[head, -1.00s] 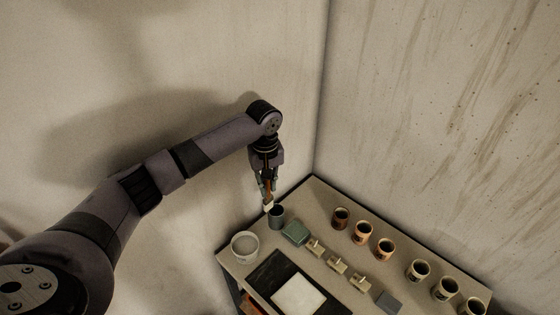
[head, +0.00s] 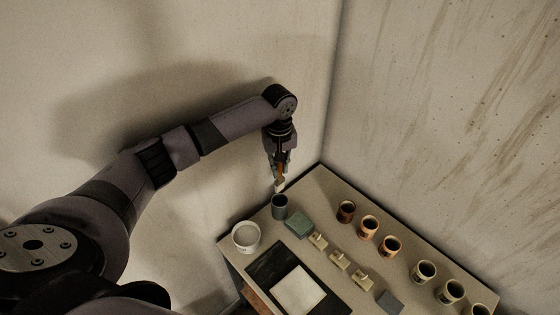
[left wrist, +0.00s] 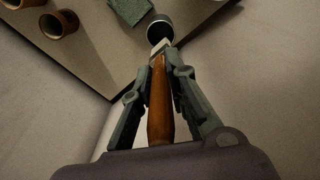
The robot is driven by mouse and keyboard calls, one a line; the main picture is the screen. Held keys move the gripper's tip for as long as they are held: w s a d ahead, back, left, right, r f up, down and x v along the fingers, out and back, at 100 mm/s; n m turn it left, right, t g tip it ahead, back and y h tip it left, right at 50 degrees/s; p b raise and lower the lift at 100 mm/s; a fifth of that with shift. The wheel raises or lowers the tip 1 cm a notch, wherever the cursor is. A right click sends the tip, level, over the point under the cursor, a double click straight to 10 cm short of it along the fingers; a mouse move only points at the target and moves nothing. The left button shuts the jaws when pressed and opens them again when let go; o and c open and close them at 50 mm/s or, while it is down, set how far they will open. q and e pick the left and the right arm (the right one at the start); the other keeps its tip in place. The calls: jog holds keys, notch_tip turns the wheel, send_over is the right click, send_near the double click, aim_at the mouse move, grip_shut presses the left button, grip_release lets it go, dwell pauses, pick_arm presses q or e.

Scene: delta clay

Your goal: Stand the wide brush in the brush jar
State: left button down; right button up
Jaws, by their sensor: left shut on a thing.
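The wide brush (left wrist: 160,108) has a brown wooden handle and a pale head end. My left gripper (head: 279,170) is shut on it and holds it with the pale end pointing down; the brush also shows in the head view (head: 280,184). The brush jar (head: 280,207) is a dark grey cup at the table's back corner. In the head view the brush's lower end is just above the jar's mouth. In the left wrist view the jar (left wrist: 160,31) lies just beyond the brush's tip, which overlaps its near rim. I cannot tell whether they touch. My right gripper is not in view.
A white bowl (head: 246,237) stands left of the jar and a green block (head: 299,226) right of it. Several small cups line the table's right side. A pale slab (head: 298,290) lies on a dark mat (head: 263,264). Walls rise close behind the table.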

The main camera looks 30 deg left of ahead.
aim_at(280, 180)
pick_arm(q)
jog(key=shift+f+b, duration=1.6)
jog(key=shift+f, duration=1.25)
jog(key=shift+f+b, duration=0.7)
jog(key=shift+f, duration=1.6)
jog(key=c, duration=1.5)
grip_release()
